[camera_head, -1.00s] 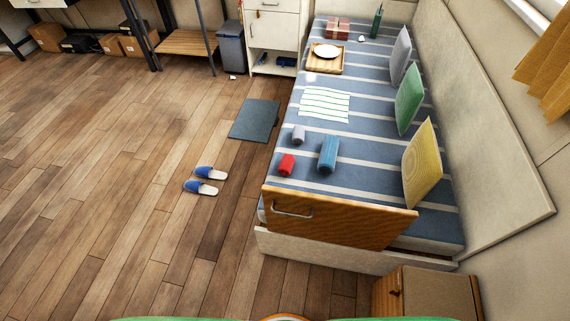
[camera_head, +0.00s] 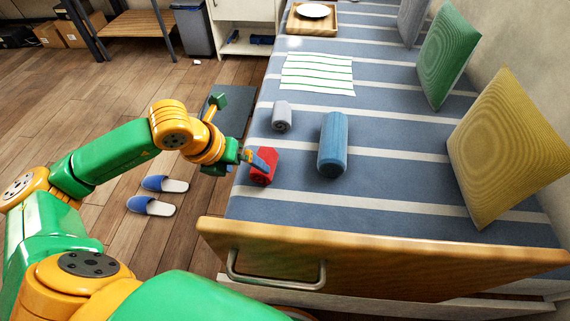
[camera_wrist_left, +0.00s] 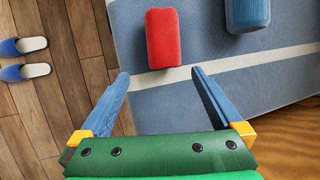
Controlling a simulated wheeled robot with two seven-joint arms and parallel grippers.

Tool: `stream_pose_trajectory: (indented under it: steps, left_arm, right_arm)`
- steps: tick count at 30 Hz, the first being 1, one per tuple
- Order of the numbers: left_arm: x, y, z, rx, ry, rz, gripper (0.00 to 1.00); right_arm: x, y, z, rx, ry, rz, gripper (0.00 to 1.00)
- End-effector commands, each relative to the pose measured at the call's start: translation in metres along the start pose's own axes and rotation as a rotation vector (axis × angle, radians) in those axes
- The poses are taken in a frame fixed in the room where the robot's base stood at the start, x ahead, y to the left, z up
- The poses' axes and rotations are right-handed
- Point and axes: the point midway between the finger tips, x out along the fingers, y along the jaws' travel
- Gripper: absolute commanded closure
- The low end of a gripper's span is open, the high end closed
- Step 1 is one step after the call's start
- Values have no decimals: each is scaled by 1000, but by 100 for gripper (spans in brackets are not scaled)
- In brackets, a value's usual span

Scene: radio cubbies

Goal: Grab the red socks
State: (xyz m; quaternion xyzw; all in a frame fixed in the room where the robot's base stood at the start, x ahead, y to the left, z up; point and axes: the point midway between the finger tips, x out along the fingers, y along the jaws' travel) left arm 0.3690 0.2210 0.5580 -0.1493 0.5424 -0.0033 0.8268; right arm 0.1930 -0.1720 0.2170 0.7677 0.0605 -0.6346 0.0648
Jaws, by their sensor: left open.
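The red socks (camera_head: 264,166) are a small red roll on the blue striped bed (camera_head: 380,195), near its left edge. They also show in the left wrist view (camera_wrist_left: 163,38), just beyond the fingertips and roughly midway between them. My left gripper (camera_head: 252,160) is at the socks in the head view, with one finger overlapping them in the picture. In the left wrist view my left gripper (camera_wrist_left: 160,75) has its two blue fingers spread wide with nothing between them. My right gripper is not in view.
A grey roll (camera_head: 282,117) and a larger blue roll (camera_head: 333,145) lie close to the socks. A wooden end board with a handle (camera_head: 380,262) stands at the bed's near end. Yellow (camera_head: 508,148) and green (camera_head: 447,55) cushions line the right. Slippers (camera_head: 151,206) lie on the floor.

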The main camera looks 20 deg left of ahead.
Motion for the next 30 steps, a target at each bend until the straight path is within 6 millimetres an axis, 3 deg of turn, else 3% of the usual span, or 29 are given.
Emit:
stream_pose_trajectory:
  steps: [10, 18, 26, 30]
  left_arm:
    - [59, -4, 4, 0, 1, 0, 0]
    - [64, -5, 4, 1, 1, 0, 0]
    - [64, -5, 4, 1, 1, -1, 70]
    - [64, -5, 4, 1, 1, -1, 70]
  right_arm:
    - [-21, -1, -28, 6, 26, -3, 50]
    - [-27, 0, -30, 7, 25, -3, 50]
    - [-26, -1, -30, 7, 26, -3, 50]
    - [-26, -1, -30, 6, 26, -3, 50]
